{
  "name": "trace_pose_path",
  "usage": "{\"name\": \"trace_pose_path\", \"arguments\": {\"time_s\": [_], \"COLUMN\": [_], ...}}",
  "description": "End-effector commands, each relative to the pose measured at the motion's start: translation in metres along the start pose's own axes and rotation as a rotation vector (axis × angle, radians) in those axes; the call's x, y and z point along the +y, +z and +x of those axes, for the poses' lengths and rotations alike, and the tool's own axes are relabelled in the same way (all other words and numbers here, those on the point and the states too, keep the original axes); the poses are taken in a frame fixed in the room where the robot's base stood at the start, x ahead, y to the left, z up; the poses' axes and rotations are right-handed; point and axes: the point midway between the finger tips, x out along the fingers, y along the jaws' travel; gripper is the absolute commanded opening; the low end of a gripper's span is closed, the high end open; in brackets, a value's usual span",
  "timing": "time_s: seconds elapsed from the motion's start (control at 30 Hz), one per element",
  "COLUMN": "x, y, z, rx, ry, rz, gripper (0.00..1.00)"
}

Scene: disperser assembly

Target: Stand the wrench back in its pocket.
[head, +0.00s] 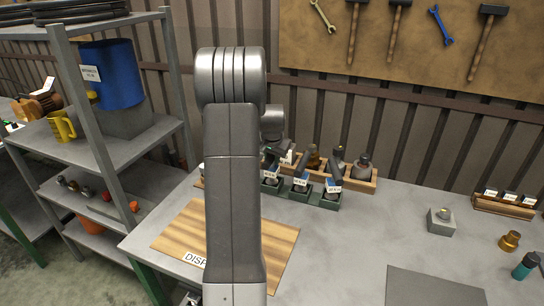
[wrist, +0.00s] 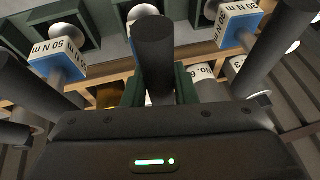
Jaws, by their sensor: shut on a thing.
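The held wrench shows in the wrist view as a dark round handle (wrist: 153,50), end toward the camera, in front of my gripper (wrist: 155,98). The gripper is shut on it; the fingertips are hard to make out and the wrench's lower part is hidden. Dark green pocket walls show close around it, but I cannot tell whether its foot is inside a pocket. The green rack (head: 325,203) stands on the table in the head view, with other labelled wrenches (head: 304,172) upright in it. My arm hides the rack's left part in the head view.
Neighbouring wrenches with blue, white-labelled parts (wrist: 62,62) stand close on both sides. A wooden tray (head: 365,187) with bottles is behind the rack. A wooden board (head: 280,243), a grey block (head: 441,224) and a dark mat (head: 430,288) lie on the table.

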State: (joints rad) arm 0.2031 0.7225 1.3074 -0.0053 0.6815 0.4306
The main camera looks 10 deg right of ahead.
Motion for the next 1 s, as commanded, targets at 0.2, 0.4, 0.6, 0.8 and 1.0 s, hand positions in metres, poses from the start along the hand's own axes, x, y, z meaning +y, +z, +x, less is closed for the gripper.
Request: {"name": "trace_pose_path", "arguments": {"time_s": [0.2, 0.4, 0.6, 0.8, 1.0], "x": [-0.001, 0.0, 0.0, -0.001, -0.001], "y": [-0.002, 0.0, 0.0, -0.002, -0.001], "z": [-0.002, 0.001, 0.001, -0.004, -0.031], "rx": [0.005, 0.002, 0.002, 0.003, 0.006], "ry": [-0.002, -0.001, -0.001, -0.001, -0.003], "rz": [0.0, 0.0, 0.0, 0.0, 0.0], "gripper": [0.0, 0.43, 0.47, 0.47, 0.47]}}
